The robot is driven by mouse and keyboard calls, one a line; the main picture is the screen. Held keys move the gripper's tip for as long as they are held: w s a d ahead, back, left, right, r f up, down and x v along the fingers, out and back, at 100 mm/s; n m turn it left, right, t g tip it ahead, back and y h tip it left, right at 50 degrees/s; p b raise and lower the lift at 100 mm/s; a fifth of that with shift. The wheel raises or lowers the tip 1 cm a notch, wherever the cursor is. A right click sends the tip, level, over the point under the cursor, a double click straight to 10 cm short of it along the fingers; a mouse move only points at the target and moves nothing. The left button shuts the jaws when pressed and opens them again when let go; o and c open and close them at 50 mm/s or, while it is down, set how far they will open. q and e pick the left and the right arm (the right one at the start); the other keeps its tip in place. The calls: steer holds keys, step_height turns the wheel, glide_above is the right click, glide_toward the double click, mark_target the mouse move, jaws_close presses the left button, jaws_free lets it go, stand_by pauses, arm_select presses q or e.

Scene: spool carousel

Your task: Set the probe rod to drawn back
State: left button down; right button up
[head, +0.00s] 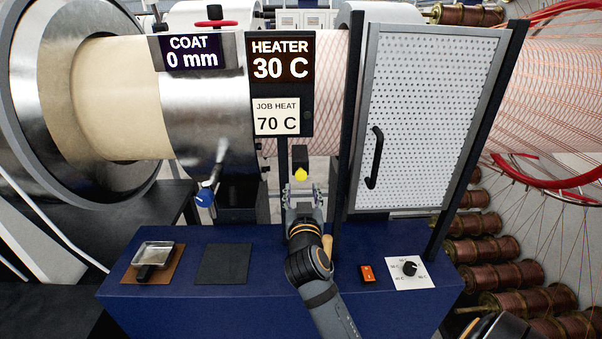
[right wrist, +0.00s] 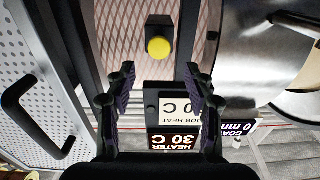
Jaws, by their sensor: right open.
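A yellow knob (head: 301,174) on a dark block hangs below the heater panel, in front of the wire-wrapped cylinder; I take it for the end of the probe rod. The rod's length is not clearly visible. In the right wrist view the round yellow knob (right wrist: 160,49) faces me, above the space between the fingers. My right gripper (head: 303,189) is open and empty just below the knob in the head view, and its fingers (right wrist: 160,85) stand apart with no visible contact. My left gripper is not in view.
The heater panel (head: 280,68) reads 30 C, with a 70 C job heat card. A perforated door (head: 430,110) with a black handle stands right. A blue-tipped lever (head: 206,195) hangs left.

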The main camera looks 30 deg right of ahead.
mark_target(301, 176)
steer(key=p+x, duration=0.2)
steer(key=x, duration=0.5)
steer(key=shift+d+r+p, duration=0.1)
steer(key=shift+d+p, duration=0.1)
steer(key=shift+p, duration=0.15)
steer(key=shift+w+d, duration=0.25)
steer(key=shift+w, duration=0.4)
jaws_close()
